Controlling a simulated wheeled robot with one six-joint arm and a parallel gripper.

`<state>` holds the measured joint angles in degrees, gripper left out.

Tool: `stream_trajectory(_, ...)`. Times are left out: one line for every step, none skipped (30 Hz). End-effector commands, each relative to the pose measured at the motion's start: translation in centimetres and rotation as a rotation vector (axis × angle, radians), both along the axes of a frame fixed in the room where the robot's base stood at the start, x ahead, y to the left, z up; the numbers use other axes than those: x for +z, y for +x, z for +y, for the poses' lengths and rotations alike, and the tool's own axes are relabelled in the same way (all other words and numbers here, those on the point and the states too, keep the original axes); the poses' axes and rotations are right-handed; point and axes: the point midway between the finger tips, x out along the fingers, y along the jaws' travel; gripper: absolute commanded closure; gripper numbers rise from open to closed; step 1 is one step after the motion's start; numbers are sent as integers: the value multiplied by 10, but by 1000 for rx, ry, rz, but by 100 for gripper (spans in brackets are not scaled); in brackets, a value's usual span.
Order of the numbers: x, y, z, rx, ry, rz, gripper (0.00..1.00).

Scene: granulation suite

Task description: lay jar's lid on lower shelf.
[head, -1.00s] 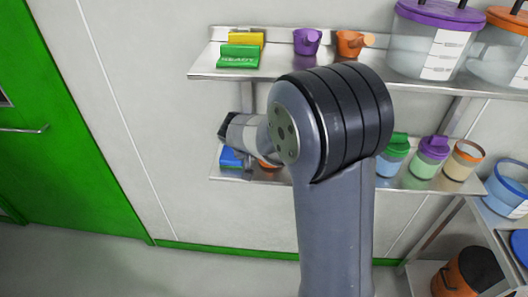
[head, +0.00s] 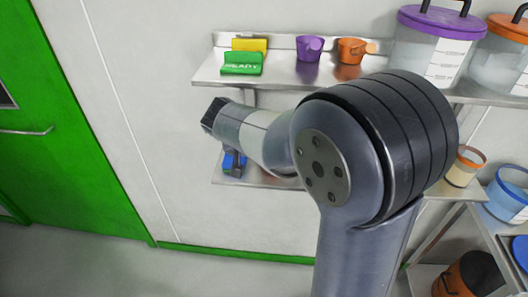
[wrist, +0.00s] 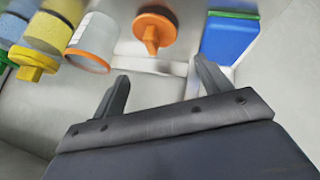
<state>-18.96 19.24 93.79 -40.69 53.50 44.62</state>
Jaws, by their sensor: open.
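The jar's lid, an orange disc with a knob (wrist: 153,30), lies on the lower shelf (wrist: 150,66) in the wrist view, knob facing the camera. The open jar with an orange rim (wrist: 92,44) stands left of the lid in the wrist view. In the head view this jar (head: 464,168) stands on the lower shelf (head: 262,182), right of my arm. There my arm hides the lid, and the gripper's fingers are not clear.
A blue block (wrist: 229,38) sits beside the lid, also seen in the head view (head: 230,161). Jars with a yellow lid (wrist: 34,62) and others crowd the wrist view's left.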

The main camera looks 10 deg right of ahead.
Motion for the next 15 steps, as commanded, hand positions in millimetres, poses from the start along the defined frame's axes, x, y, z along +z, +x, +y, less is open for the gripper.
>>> stream_trajectory(8,-4,5,2,2,-4,27)
stream_trajectory(12,-7,7,3,2,-3,27)
stream_trajectory(17,-10,9,2,1,-4,27)
stream_trajectory(20,-11,11,2,1,-3,27)
stream_trajectory(22,-13,12,2,1,-3,27)
stream_trajectory(25,-15,13,1,1,-1,27)
stream_trajectory(27,-16,14,1,1,-1,27)
stream_trajectory(29,-17,15,1,1,-1,27)
stream_trajectory(30,-18,15,1,2,-1,27)
stream_trajectory(31,-18,16,1,2,0,27)
stream_trajectory(32,-19,16,0,1,0,27)
stream_trajectory(32,-19,16,0,1,1,27)
stream_trajectory(32,-19,16,0,1,1,27)
stream_trajectory(32,-19,16,0,1,1,27)
stream_trajectory(32,-19,16,0,1,1,27)
